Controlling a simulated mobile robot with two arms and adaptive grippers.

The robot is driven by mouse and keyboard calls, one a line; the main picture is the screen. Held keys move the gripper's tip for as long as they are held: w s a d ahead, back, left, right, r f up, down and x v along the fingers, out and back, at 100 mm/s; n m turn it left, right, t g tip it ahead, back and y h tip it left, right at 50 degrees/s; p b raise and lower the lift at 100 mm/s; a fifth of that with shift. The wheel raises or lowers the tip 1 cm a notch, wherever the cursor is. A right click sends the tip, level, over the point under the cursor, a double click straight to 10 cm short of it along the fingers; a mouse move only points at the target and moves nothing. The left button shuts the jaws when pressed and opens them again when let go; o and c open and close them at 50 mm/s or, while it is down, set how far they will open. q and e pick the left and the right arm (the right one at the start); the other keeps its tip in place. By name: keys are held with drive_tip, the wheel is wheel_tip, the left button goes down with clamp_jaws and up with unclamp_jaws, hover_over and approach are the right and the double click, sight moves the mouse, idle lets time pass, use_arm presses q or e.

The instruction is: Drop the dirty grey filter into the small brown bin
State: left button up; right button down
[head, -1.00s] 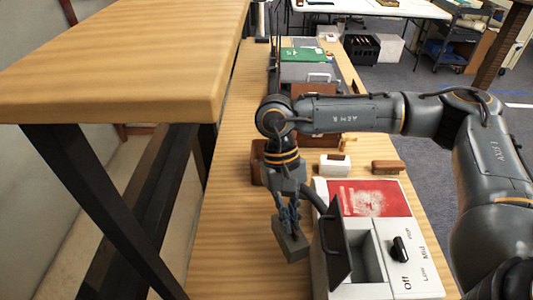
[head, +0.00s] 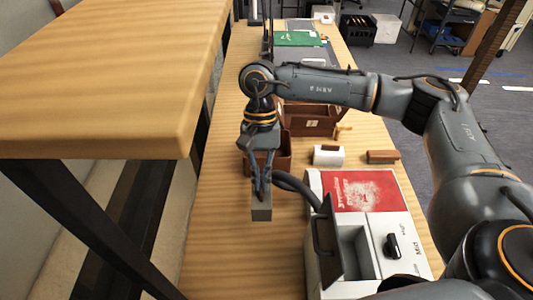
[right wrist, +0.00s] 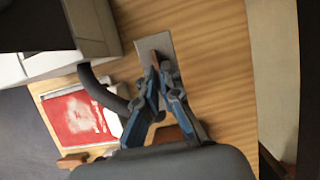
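My right gripper (head: 261,181) is shut on the grey filter (head: 261,209), a small grey block hanging below its fingertips. It holds the filter above the wooden table, left of the white machine. In the right wrist view the filter (right wrist: 154,43) shows at the tips of the blue-grey fingers (right wrist: 157,70). The small brown bin (head: 285,156) is just behind the gripper in the head view, partly hidden by it. A brown patch, perhaps its edge, shows near the fingers in the right wrist view. My left gripper is not in view.
The white machine (head: 407,263) has a raised dark lid (head: 327,240), a dial and a red sheet (head: 358,191) on top. A white roll (head: 328,155), a brown block (head: 382,157) and a larger brown box (head: 309,122) are farther back. A wooden shelf (head: 110,80) rises at left.

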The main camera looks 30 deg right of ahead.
drive_tip(key=w+d+r+m+t+y+p, duration=0.1)
drive_tip(key=w+d+m+t+p, duration=0.15)
drive_tip(key=w+m, duration=0.65)
drive_tip(key=w+d+r+m+t+y+p, duration=0.15)
drive_tip(key=w+d+m+t, duration=0.25)
drive_tip(key=w+m, duration=0.5)
drive_tip(key=d+f+m+t+h+p, duration=0.1)
drive_tip(key=d+m+t+h+p, duration=0.15)
drive_tip(key=d+m, duration=0.5)
wheel_tip(320, 180, down, 7)
drive_tip(key=m+b, duration=0.1)
drive_tip(key=b, duration=0.3)
drive_tip(key=shift+w+a+r+m+g+h, duration=0.2)
drive_tip(key=shift+w+a+m+g+h, duration=0.1)
drive_tip(key=shift+w+a+m, duration=0.1)
drive_tip(key=c, duration=1.4)
unclamp_jaws()
drive_tip(key=shift+c, duration=0.2)
